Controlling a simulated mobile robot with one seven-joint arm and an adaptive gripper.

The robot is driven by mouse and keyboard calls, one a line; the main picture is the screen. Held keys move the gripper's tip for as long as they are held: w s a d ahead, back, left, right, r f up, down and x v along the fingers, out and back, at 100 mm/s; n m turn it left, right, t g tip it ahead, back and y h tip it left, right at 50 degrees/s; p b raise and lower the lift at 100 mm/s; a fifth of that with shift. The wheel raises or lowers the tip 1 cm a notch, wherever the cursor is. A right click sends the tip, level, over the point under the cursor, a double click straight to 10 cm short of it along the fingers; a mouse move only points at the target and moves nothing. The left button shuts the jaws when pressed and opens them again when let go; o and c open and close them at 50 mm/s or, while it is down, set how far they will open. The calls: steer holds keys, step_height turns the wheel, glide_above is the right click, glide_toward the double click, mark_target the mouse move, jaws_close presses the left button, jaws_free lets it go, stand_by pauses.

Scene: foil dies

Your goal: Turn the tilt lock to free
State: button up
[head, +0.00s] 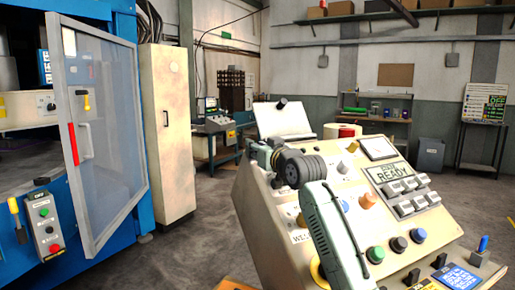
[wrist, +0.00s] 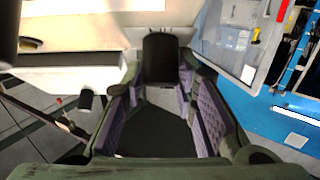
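In the wrist view a black, round-ended handle (wrist: 160,58) stands against a pale panel, between the tips of my gripper (wrist: 160,88). It looks like the tilt lock, but no marking on it can be read. The purple-padded fingers are spread, with a gap seen on both sides of the handle; I cannot tell whether they touch it. In the head view my gripper (head: 262,153) is at the upper left edge of the cream console (head: 262,225), below a tilted white panel (head: 283,119). My wrist and arm hide the handle there.
The console face has a READY display (head: 392,172), coloured buttons and switches right of my arm. A blue machine with an open clear door (head: 107,130) stands left, beside a cream cabinet (head: 170,130). Open floor lies between cabinet and console.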

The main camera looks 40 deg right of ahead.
jaws_close()
steer(key=shift+f+m+h+b, duration=0.1)
steer(key=shift+m+h+b, duration=0.2)
steer(key=m+g+h+b, duration=0.1)
steer(key=m+h, duration=0.1)
steer(key=shift+w+a+m+b, duration=0.1)
steer(key=shift+w+m+b, duration=0.05)
steer(key=shift+m+b, duration=0.15)
steer(key=m+g+h, duration=0.1)
steer(key=m, duration=0.1)
steer(key=m+g+h+b, duration=0.1)
steer(key=m+h, duration=0.1)
steer(key=shift+m+g+h, duration=0.3)
steer(key=shift+m, duration=0.1)
steer(key=m+g+h+p, duration=0.1)
steer(key=m+g, duration=0.2)
steer(key=m+g+h+p, duration=0.1)
steer(key=m+g+h, duration=0.1)
steer(key=m+g, duration=0.1)
steer(key=shift+r+m+p, duration=0.2)
steer(key=shift+m+p, duration=0.15)
steer(key=shift+m, duration=0.45)
steer(key=m+g, duration=0.3)
steer(key=m+g+y, duration=0.1)
steer(key=m+g, duration=0.1)
steer(key=shift+s+f+m+g, duration=0.15)
steer(key=shift+s+m+g, duration=0.05)
steer(key=shift+m+g, duration=0.2)
steer(key=shift+d, duration=0.2)
